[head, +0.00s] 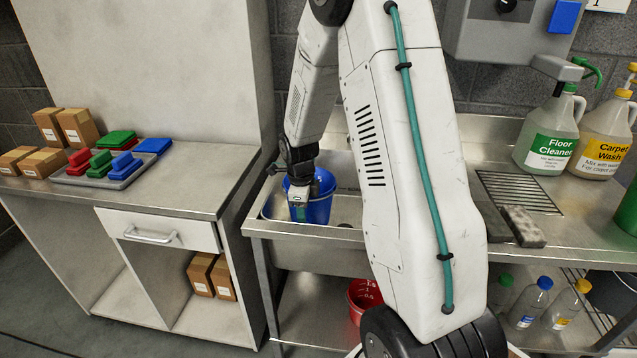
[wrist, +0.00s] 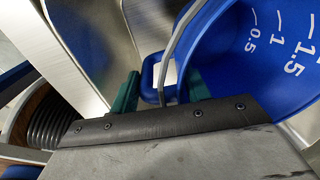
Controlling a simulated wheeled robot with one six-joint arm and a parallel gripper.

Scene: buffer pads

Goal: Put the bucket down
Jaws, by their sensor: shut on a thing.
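The blue bucket (head: 321,205) is at the metal sink (head: 300,258), inside its rim, and looks roughly upright. I cannot tell whether its base touches the sink floor. In the wrist view the bucket (wrist: 245,60) is at upper right, with white volume marks on its inside wall and a thin metal handle (wrist: 181,45) running down between the green fingers. My gripper (head: 299,203) is at the bucket's near left side. In the wrist view my gripper (wrist: 160,92) is shut on the bucket's handle. The exact contact is partly hidden by the dark finger mount.
Left, a counter (head: 190,190) holds brown boxes and a grey tray (head: 97,178) of coloured pads. Right of the sink are a drain grate (head: 515,190), grey blocks (head: 522,226), and a floor cleaner jug (head: 548,135). A red bucket (head: 362,295) sits below. My arm hides the sink's right part.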

